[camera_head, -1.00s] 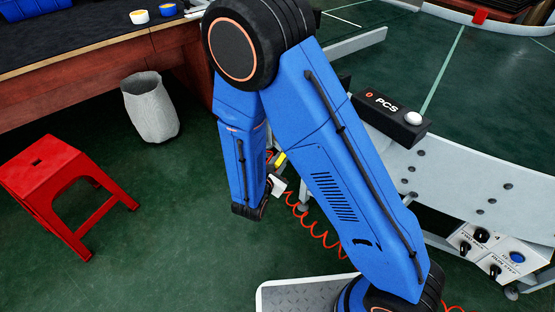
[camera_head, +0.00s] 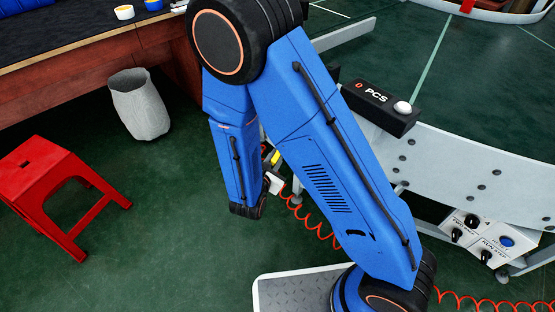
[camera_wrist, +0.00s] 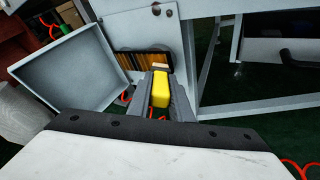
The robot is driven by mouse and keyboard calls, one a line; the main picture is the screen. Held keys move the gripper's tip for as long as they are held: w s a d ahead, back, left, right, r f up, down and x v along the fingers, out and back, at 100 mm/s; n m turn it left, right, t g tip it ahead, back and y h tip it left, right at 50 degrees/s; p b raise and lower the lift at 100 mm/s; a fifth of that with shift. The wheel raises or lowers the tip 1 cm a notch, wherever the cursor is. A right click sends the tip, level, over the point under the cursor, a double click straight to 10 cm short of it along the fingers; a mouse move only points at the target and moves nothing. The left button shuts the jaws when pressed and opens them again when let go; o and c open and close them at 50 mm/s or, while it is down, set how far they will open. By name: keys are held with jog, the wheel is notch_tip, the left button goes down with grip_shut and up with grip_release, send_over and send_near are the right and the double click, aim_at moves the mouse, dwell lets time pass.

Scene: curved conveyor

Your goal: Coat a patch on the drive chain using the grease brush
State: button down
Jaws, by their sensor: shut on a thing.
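My gripper (camera_wrist: 161,80) is shut on the grease brush, whose yellow handle (camera_wrist: 160,92) sits between the grey fingers in the wrist view. The pale tip of the brush (camera_wrist: 160,66) points forward at an opening in the grey conveyor side. In that opening is a dark and orange-brown ribbed strip, the drive chain (camera_wrist: 138,64). The tip overlaps the chain's lower right part in the picture; I cannot tell whether it touches.
A grey open panel or tray (camera_wrist: 72,72) stands left of the opening. Grey conveyor legs are on the right. The head view shows a red stool (camera_head: 45,185), a grey bin (camera_head: 140,105), a PCS counter box (camera_head: 377,107) and a control box (camera_head: 490,240). A red coiled hose hangs nearby.

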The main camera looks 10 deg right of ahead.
jog(key=w+a, duration=0.7)
jog(key=w, duration=0.4)
jog(key=shift+a, duration=0.25)
dwell(1.1)
jog(key=shift+s, duration=0.1)
jog(key=shift+s+a, duration=0.55)
jog(key=shift+a, duration=0.25)
jog(key=shift+s+a, duration=0.55)
jog(key=shift+a, duration=0.3)
jog(key=shift+s+a, duration=0.55)
jog(key=shift+a, duration=0.25)
jog(key=shift+a, duration=0.1)
jog(key=shift+s+a, duration=0.85)
jog(key=shift+a, duration=0.3)
jog(key=w+d, duration=0.4)
jog(key=d, duration=0.2)
jog(key=shift+w+d, duration=0.25)
jog(key=shift+d, duration=0.1)
jog(key=shift+w+d, duration=0.3)
jog(key=shift+d, duration=0.15)
